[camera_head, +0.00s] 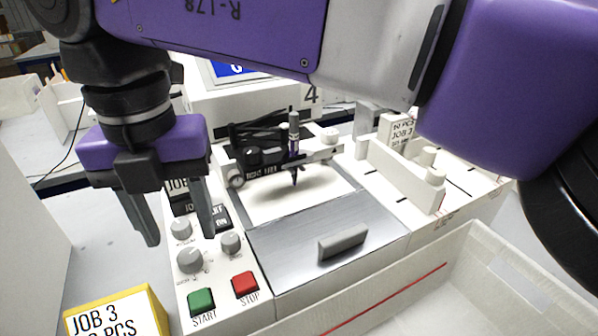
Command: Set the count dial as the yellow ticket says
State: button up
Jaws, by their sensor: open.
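The yellow ticket (118,314) stands at the bottom left, cut by the picture's edge. It reads "JOB 3" and "PCS"; the number before "PCS" is not readable. The plotter's white control panel (222,278) carries three grey dials: an upper left dial (181,229), a larger lower left dial (190,261) and a right dial (231,243). Their labels are too small or hidden, so I cannot tell which is the count dial. My gripper (180,239) is open, pointing down over the panel's left part. Its fingers partly cover the small displays behind the dials.
A green START button (201,301) and a red STOP button (245,285) sit in front of the dials. The metal lid (300,258) with a handle and the pen carriage (290,150) lie to the right. A white bin (470,290) is at the lower right.

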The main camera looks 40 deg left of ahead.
aim_at(188, 255)
jog(key=shift+f, duration=2.4)
jog(key=shift+s, duration=0.1)
grip_shut()
